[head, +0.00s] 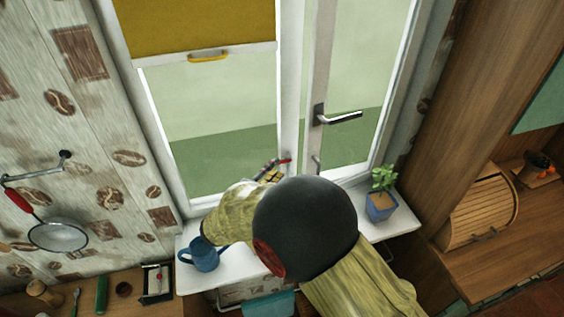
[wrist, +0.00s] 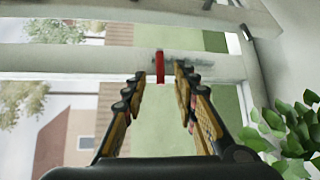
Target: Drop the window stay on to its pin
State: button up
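A short red piece (wrist: 160,66), which looks like the grip of the window stay, stands between my fingertips in the wrist view. It also shows as a red tip (head: 284,161) by the window frame in the head view. My gripper (wrist: 160,76) is open, with a visible gap on both sides of the red piece. In the head view my gripper (head: 270,172) is at the foot of the window's middle post, partly behind my arm. A small grey metal part (head: 317,163) is on the right sash's lower frame; I cannot tell if it is the pin.
The right sash has a dark lever handle (head: 338,116). A blue mug (head: 204,256) stands left on the white sill (head: 190,283). A yellow blind (head: 200,25) hangs above left.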

aim_at(283, 162)
jog(key=x, duration=0.6)
jog(key=shift+c, duration=1.3)
grip_shut()
